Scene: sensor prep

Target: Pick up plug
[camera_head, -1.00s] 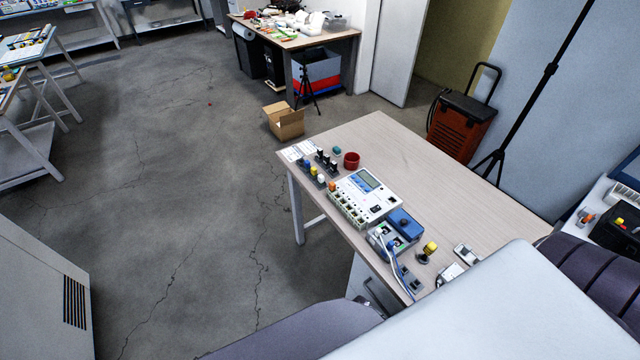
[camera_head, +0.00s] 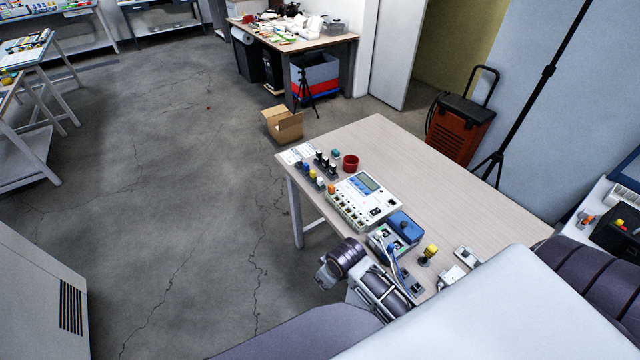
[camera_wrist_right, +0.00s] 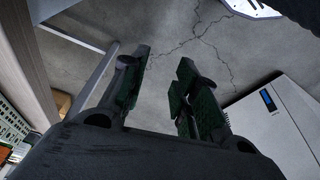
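A yellow-topped black piece (camera_head: 429,251) stands near the front. I cannot tell which is the plug. My right arm's end (camera_head: 328,274) is beside the table's left edge, over the floor, apart from these pieces. In the right wrist view my right gripper (camera_wrist_right: 158,90) is open and empty, with bare floor between its dark fingers. My left gripper is not in view.
The table (camera_head: 460,190) is bare at its right side. A white meter (camera_head: 363,200), a blue-lidded box (camera_head: 404,227) and a red cup (camera_head: 351,162) stand on it. Grey-white cables run beside the box. A cardboard box (camera_head: 283,124) is on the floor.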

